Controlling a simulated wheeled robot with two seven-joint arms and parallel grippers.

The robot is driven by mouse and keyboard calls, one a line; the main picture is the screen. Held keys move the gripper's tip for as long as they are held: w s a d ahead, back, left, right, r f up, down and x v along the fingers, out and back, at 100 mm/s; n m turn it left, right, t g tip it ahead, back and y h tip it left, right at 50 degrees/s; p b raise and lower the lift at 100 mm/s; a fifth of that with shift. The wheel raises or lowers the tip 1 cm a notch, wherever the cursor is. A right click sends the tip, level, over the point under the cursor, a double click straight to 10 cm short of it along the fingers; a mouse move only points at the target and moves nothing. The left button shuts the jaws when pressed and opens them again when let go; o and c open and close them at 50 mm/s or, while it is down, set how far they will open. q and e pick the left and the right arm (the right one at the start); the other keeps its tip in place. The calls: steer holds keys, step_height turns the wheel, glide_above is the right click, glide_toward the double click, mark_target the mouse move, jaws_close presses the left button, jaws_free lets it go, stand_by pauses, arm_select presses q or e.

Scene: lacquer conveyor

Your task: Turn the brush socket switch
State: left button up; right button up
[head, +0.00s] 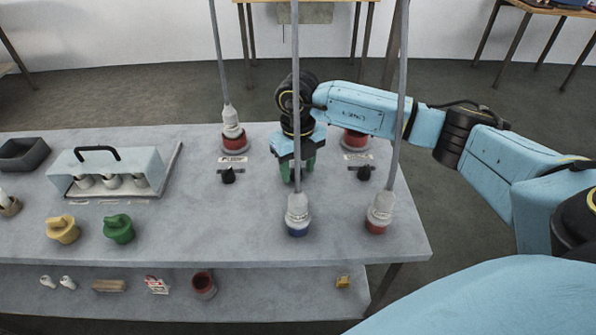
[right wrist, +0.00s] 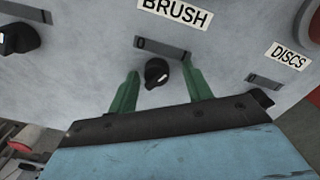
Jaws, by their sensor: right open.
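The brush socket switch, a small black knob (right wrist: 156,72) with a pale mark, is on the grey panel below the BRUSH label (right wrist: 174,10) in the right wrist view. A dark strip with a 0 lies between them. My right gripper (right wrist: 161,76) is open, with a green finger on each side of the knob. I cannot tell whether either finger touches it. In the head view my right gripper (head: 296,172) points down over the middle of the table and hides this switch. My left gripper is not in view.
Similar black switches stand to the left (head: 228,175) and right (head: 364,172). Grey cables rise from a blue plug (head: 298,230), a red plug (head: 377,225) and a far-left plug (head: 232,135).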

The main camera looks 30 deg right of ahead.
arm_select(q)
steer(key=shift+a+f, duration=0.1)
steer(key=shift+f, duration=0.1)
arm_select(e)
steer(key=shift+f, duration=0.1)
steer(key=c, duration=1)
steer(key=shift+o, duration=0.2)
